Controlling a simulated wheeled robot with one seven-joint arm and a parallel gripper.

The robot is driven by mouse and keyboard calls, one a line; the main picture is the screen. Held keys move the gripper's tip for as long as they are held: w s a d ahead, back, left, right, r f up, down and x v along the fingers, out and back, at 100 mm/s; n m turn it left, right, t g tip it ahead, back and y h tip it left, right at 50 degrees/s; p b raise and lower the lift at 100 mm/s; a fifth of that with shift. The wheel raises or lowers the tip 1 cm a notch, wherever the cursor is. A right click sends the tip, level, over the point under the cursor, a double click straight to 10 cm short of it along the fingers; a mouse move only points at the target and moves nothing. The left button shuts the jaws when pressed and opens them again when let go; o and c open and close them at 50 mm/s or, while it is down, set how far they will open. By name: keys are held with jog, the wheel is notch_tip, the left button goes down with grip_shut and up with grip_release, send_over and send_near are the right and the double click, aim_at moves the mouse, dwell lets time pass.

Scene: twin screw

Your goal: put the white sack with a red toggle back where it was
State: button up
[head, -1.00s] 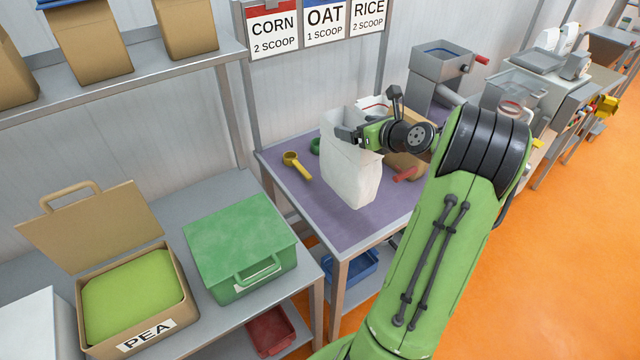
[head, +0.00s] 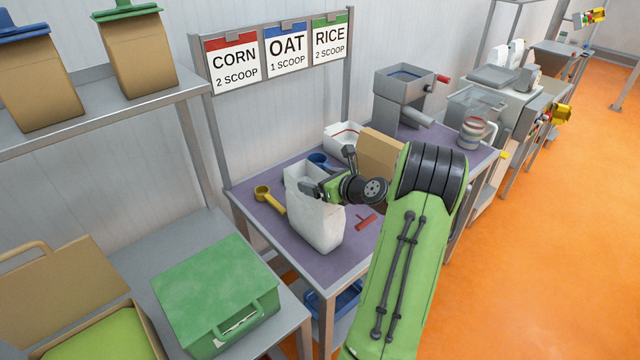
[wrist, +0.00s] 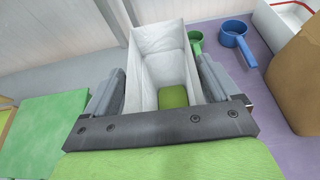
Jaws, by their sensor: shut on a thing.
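My gripper (head: 328,188) is shut on the white sack (head: 318,222). The sack is upright and open at the top, over the purple table top (head: 291,253) near its front edge. I cannot tell whether its base touches the table. In the wrist view the sack (wrist: 152,50) stands between the fingers, with some green (wrist: 173,96) low inside it. No red toggle shows on it. A red piece (head: 366,222) lies on the table right of the sack; I cannot tell what it is.
A yellow scoop (head: 270,200) lies left of the sack. Behind are a blue scoop (head: 318,160), a white red-lined container (head: 343,137) and a brown box (head: 380,154). A grey mill (head: 405,95) stands farther back. A green case (head: 215,290) is on the left bench.

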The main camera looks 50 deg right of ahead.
jog(key=o, duration=1)
